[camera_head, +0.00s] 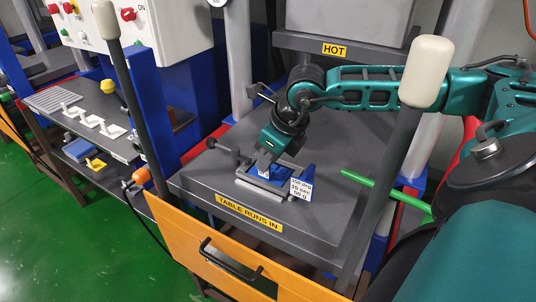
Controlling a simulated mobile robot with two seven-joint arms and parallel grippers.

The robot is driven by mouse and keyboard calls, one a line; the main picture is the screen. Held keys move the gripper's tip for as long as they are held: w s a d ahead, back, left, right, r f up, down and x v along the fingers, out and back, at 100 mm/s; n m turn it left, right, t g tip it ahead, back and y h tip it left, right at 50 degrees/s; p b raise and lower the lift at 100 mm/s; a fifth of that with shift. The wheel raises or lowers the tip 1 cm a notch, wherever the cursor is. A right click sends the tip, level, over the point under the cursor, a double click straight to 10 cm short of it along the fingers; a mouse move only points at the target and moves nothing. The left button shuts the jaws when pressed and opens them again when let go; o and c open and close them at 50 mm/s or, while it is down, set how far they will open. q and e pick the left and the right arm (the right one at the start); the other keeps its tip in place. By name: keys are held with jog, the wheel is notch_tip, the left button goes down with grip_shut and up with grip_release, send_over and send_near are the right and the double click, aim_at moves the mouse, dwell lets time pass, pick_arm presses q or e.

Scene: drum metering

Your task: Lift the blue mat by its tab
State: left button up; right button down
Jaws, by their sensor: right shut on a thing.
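My right gripper (263,169) points down over a small grey fixture on the grey table (340,150). Its jaws are shut on a small light and blue piece at the fixture's middle, which looks like the tab of the blue mat. The blue mat (304,175) shows only in part, as blue beside and behind the gripper, low in the grey frame (262,190). The fingers and a white card hide the rest. I cannot tell whether the mat is clear of the surface beneath. My left gripper is not in view.
A white printed card (300,189) stands at the fixture's right. A dark handle (222,150) sticks out at its left. Two pale-capped posts (427,70) rise in front. A green rod (375,186) lies at the right. A shelf with white pieces (100,124) is at the left.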

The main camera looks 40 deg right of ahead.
jog(key=shift+r, duration=0.1)
notch_tip(320, 180, up, 20)
jog(key=p, duration=0.2)
jog(key=shift+p, duration=0.3)
